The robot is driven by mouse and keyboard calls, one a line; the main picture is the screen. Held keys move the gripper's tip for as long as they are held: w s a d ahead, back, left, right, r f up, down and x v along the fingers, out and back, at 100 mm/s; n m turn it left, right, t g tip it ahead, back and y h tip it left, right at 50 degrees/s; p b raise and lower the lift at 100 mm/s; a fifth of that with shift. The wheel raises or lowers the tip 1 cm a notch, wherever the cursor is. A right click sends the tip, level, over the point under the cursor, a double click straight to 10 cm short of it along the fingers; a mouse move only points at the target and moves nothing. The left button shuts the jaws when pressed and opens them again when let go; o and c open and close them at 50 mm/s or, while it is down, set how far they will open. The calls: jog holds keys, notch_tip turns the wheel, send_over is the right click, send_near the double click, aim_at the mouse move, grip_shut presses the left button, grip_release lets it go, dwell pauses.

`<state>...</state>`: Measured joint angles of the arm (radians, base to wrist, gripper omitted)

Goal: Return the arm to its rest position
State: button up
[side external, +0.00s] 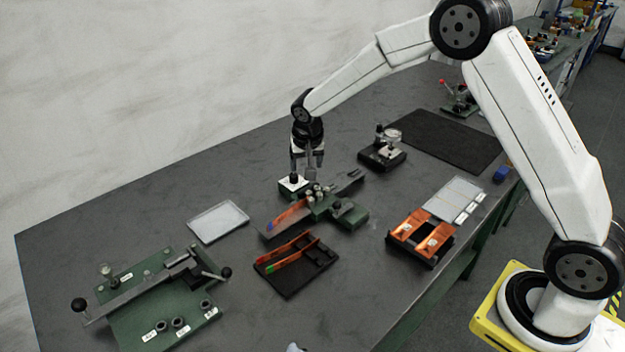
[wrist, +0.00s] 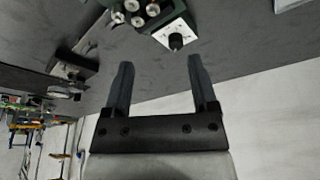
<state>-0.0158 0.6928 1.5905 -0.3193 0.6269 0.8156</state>
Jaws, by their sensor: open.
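My gripper (side external: 308,165) points down at the far side of the table, by the green fixture. In the wrist view its two dark fingers (wrist: 160,85) are spread apart with nothing between them. A white plate with a black knob (wrist: 176,40) lies just beyond the fingertips in that view. The same white plate (side external: 292,185) shows at the fixture's back end in the side view. The green fixture (side external: 345,212) carries an orange copper-coloured strip (side external: 288,216) at its left end. The side view does not show clearly whether the fingers touch anything.
A black tray (side external: 298,280) with orange strips lies in front of the fixture. A clear plate (side external: 218,222), a green lever jig (side external: 155,310), an orange-topped black holder (side external: 420,238), a small instrument (side external: 382,155) and a dark mat (side external: 445,140) surround it. The back left table is clear.

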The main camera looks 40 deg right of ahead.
jog(key=s+a+r+n+y, duration=0.2)
jog(key=s+n, duration=0.4)
jog(key=s, duration=2)
jog(key=shift+s+a, duration=0.2)
jog(key=shift+s, duration=0.1)
